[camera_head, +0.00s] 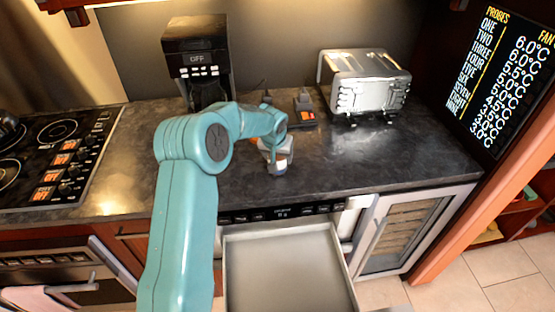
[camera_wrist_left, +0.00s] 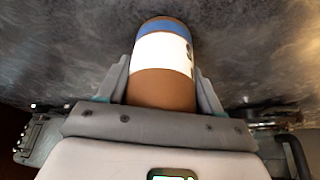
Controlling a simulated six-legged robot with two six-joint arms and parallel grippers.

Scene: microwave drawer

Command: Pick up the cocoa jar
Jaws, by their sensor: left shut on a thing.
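The cocoa jar (camera_wrist_left: 160,60) is brown with a white label and a blue band, and fills the middle of the left wrist view. I cannot tell whether the jar touches the counter. My right gripper is not in view.
An open, empty microwave drawer (camera_head: 228,270) juts out below the dark counter (camera_head: 370,160). A black coffee maker (camera_head: 197,50) and a silver toaster (camera_head: 365,80) stand behind. A cooktop (camera_head: 50,150) is at left. The counter right of the jar is clear.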

